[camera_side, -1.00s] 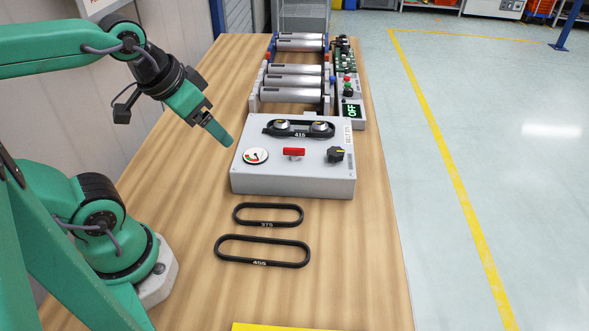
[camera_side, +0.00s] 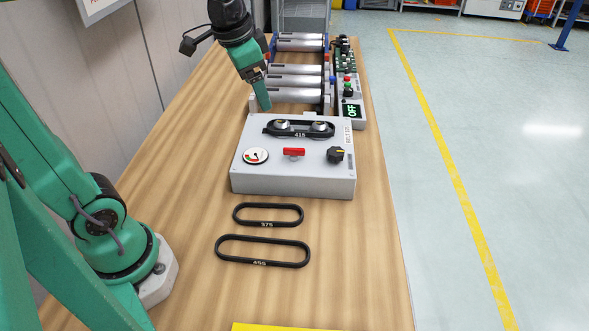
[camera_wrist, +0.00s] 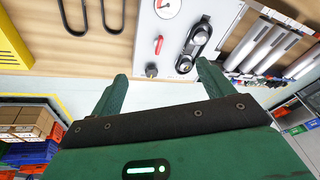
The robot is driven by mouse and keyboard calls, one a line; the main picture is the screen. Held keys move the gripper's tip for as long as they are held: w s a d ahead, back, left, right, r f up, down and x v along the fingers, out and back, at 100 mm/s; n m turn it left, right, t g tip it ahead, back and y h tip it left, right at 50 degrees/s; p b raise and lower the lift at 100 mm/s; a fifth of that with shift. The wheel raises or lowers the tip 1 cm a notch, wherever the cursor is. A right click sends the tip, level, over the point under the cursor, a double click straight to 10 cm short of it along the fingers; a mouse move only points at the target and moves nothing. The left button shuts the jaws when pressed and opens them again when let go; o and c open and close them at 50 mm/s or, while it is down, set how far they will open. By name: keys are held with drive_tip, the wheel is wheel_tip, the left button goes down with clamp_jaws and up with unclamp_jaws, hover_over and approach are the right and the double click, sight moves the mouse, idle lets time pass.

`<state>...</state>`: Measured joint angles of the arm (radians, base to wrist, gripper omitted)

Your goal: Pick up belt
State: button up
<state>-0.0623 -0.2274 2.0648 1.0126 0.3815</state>
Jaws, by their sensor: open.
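A black belt marked 415 (camera_side: 299,134) is looped around two silver pulleys on top of a grey box (camera_side: 262,182). The same belt shows in the wrist view (camera_wrist: 187,54). Two loose black belts lie flat on the table in front of the box: a smaller one marked 375 (camera_side: 268,224) and a larger one marked 455 (camera_side: 263,263). My gripper (camera_side: 264,103) is above the back left corner of the box, apart from every belt. In the wrist view my gripper (camera_wrist: 160,85) is open and empty, its two green fingers spread.
The box carries a gauge (camera_side: 256,156), a red handle (camera_side: 293,152) and a black knob (camera_side: 335,155). The wooden table (camera_side: 350,260) is clear at the front right.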

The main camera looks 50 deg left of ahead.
drive_tip(key=w+a+f+m+g, duration=0.1)
drive_tip(key=w+f, duration=0.1)
drive_tip(key=w, duration=0.3)
drive_tip(key=w+a+f+m+g, duration=0.1)
drive_tip(key=w+a+f+m, duration=0.1)
drive_tip(key=w, duration=0.3)
drive_tip(key=m+g, duration=0.1)
drive_tip(key=m, duration=0.1)
approach(302, 121)
drive_tip(key=s+d, duration=0.1)
drive_tip(key=shift+s+d+f, duration=0.1)
drive_tip(key=shift+d+f, duration=0.05)
drive_tip(key=shift+f, duration=1.25)
drive_tip(key=shift+d+f, duration=0.15)
drive_tip(key=shift+f, duration=1.2)
drive_tip(key=shift+s+d+f, duration=0.1)
drive_tip(key=shift+f, duration=1.3)
drive_tip(key=c, duration=1.1)
